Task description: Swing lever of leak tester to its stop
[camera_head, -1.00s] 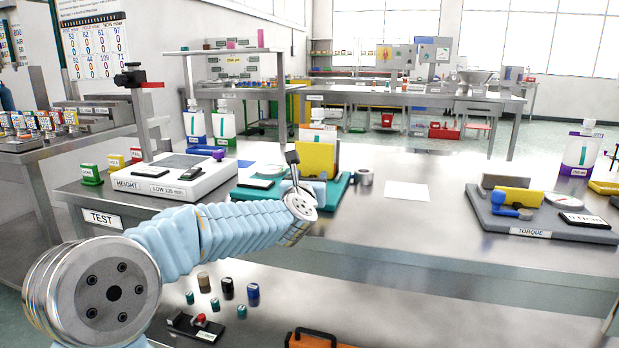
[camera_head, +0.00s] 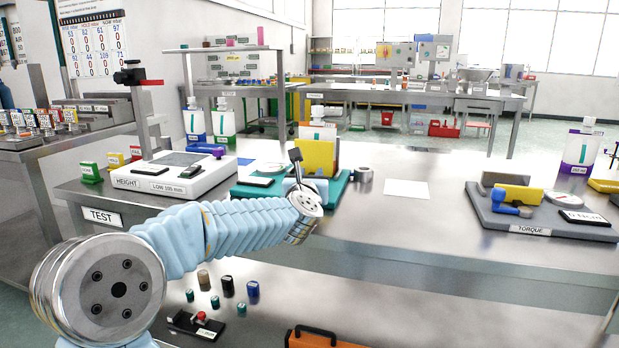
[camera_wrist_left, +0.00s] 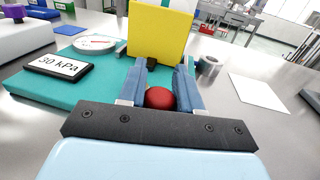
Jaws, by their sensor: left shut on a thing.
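The leak tester is a teal base (camera_head: 250,191) on the steel bench, with a yellow block (camera_head: 318,157), a round white gauge and a dark display. In the left wrist view, the teal base (camera_wrist_left: 60,100), the yellow block (camera_wrist_left: 158,32), the gauge (camera_wrist_left: 95,43) and the "30 kPa" display (camera_wrist_left: 58,68) are close. My left gripper (camera_wrist_left: 161,72) is shut on the lever, whose red knob (camera_wrist_left: 160,98) sits between its blue fingers in front of the yellow block. In the head view my wrist hides the knob. My right gripper is not in view.
A white height gauge (camera_head: 170,181) stands left of the tester. A tape roll (camera_head: 364,174) and a white sheet (camera_head: 407,189) lie to its right. The torque tester (camera_head: 530,228) is farther right. The bench between sheet and torque tester is clear.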

